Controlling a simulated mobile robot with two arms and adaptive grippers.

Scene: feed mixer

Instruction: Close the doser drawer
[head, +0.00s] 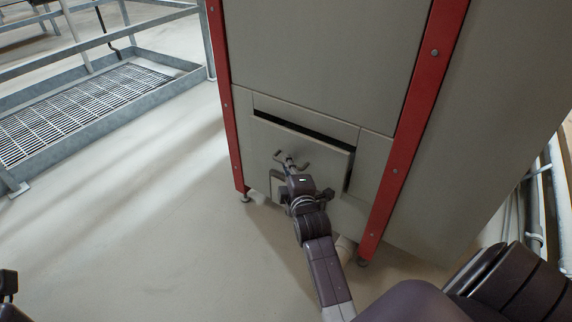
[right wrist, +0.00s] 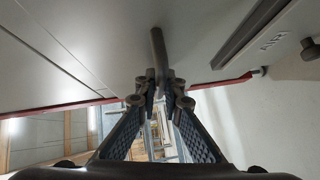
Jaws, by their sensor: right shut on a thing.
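The doser drawer (head: 315,145) is a grey front low in the tall grey cabinet. It stands slightly out, with a dark gap along its top and right side. Its handle (head: 305,165) is a small dark bar on the drawer front. My right gripper (head: 290,168) is at the handle, and its fingers are shut on it. In the right wrist view the fingertips (right wrist: 160,88) meet around the handle bar (right wrist: 158,48), under the grey front. A dark piece of my left arm or gripper shows at the lower left edge of the head view; its fingers cannot be made out.
The cabinet has red corner posts (head: 410,135) and stands on short feet. A metal grating platform (head: 75,105) with railings is at the left. Pipes (head: 545,200) run at the right edge. The pale floor (head: 150,220) left of the cabinet is clear.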

